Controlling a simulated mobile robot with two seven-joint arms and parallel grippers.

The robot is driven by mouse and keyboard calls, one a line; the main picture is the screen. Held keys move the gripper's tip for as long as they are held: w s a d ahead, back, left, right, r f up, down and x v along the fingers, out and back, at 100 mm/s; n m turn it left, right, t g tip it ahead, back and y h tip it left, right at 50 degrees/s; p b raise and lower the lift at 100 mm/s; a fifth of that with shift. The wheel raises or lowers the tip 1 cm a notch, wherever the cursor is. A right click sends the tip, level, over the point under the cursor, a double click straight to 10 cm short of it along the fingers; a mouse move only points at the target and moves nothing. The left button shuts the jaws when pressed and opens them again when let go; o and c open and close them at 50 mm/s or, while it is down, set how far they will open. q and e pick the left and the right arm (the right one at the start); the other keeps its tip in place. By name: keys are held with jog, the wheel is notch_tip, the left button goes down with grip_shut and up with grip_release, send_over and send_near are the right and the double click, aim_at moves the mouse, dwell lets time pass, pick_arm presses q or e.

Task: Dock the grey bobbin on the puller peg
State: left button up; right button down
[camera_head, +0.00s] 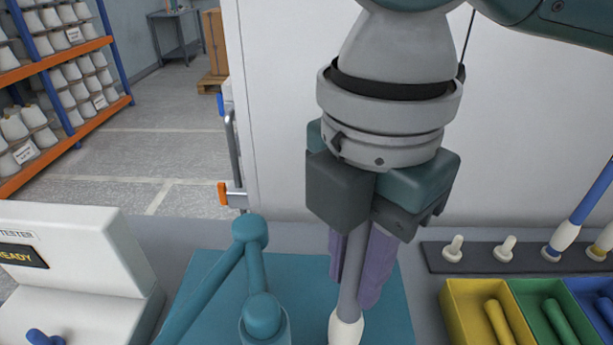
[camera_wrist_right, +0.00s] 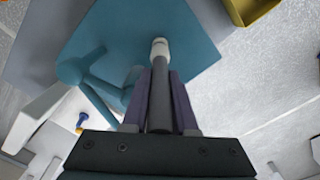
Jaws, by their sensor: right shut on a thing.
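My right gripper (camera_head: 355,278) points down in the middle of the head view, its purple fingers shut on the grey bobbin (camera_head: 347,300). The bobbin hangs roughly upright, with its white end (camera_head: 345,331) below the fingertips at the picture's bottom edge. In the right wrist view the bobbin (camera_wrist_right: 160,105) lies between the fingers, white end (camera_wrist_right: 160,48) outward over the teal base. The teal puller (camera_head: 251,230) stands left of the bobbin, apart from it in the head view. I cannot clearly make out which part is its peg. My left gripper is not in view.
A white tester (camera_head: 75,255) reading READY stands at the left. At the right, a dark rail (camera_head: 435,258) carries white pegs, some with coloured bobbins. Yellow (camera_head: 458,290), green (camera_head: 525,290) and blue (camera_head: 583,285) bins stand in front. A pale panel rises behind.

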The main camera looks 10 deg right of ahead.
aim_at(361, 242)
jog(key=shift+f+b, duration=0.35)
jog(key=shift+f, duration=0.3)
dwell(0.4)
jog(key=c, duration=1)
grip_release()
jog(key=shift+r, duration=0.1)
notch_tip(361, 242, up, 4)
jog(key=p, duration=0.5)
jog(key=shift+r, duration=0.2)
notch_tip(361, 242, up, 7)
jog(key=p, duration=0.8)
jog(key=shift+f, duration=0.2)
jog(key=shift+f, duration=0.1)
